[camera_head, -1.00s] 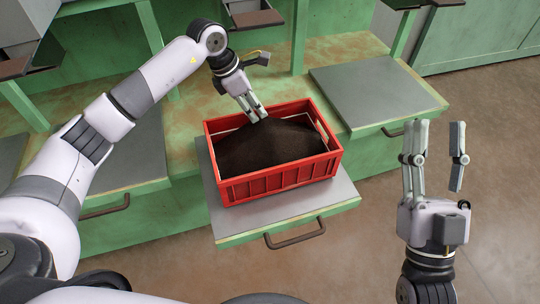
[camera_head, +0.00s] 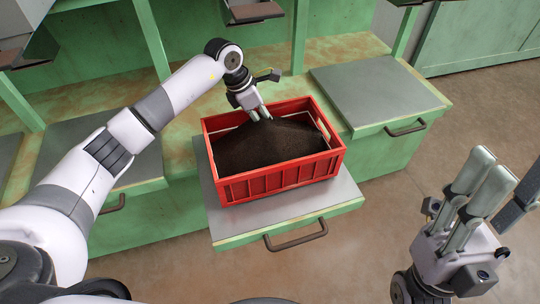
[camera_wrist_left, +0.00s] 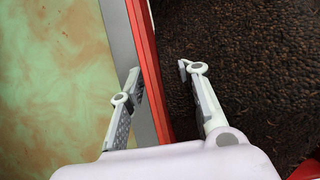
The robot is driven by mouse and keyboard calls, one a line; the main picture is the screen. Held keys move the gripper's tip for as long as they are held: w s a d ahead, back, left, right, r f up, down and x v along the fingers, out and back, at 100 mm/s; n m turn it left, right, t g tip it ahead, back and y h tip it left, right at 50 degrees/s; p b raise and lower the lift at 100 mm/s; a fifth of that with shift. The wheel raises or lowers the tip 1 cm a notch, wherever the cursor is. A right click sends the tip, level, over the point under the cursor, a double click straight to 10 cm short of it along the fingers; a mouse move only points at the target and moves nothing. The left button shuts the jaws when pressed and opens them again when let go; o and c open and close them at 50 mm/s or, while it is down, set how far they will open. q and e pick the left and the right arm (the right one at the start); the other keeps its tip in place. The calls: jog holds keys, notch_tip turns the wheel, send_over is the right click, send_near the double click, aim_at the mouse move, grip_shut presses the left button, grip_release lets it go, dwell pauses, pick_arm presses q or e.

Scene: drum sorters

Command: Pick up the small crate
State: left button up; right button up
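The small crate (camera_head: 280,179) is red and filled with dark brown granular material (camera_head: 268,146). It stands upright on a grey-topped pull-out shelf (camera_head: 335,198) in the head view. My left gripper (camera_head: 260,114) is at the crate's far wall, toward its left part. In the left wrist view the left gripper (camera_wrist_left: 158,82) is open, with one finger on each side of the red wall (camera_wrist_left: 148,70). The fingers look apart from the wall; contact cannot be told. My right gripper (camera_head: 500,190) is open and empty at the lower right, away from the crate.
The shelf has a dark handle (camera_head: 296,235) at its front. Another grey panel (camera_head: 375,93) lies on the green bench at right, with its own handle. Green posts and dark trays stand behind. The brown floor (camera_head: 400,210) at right is open.

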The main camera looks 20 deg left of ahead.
pick_arm(q)
jog(key=shift+c, duration=0.6)
grip_shut()
dwell(0.5)
jog(key=shift+w+r, duration=0.15)
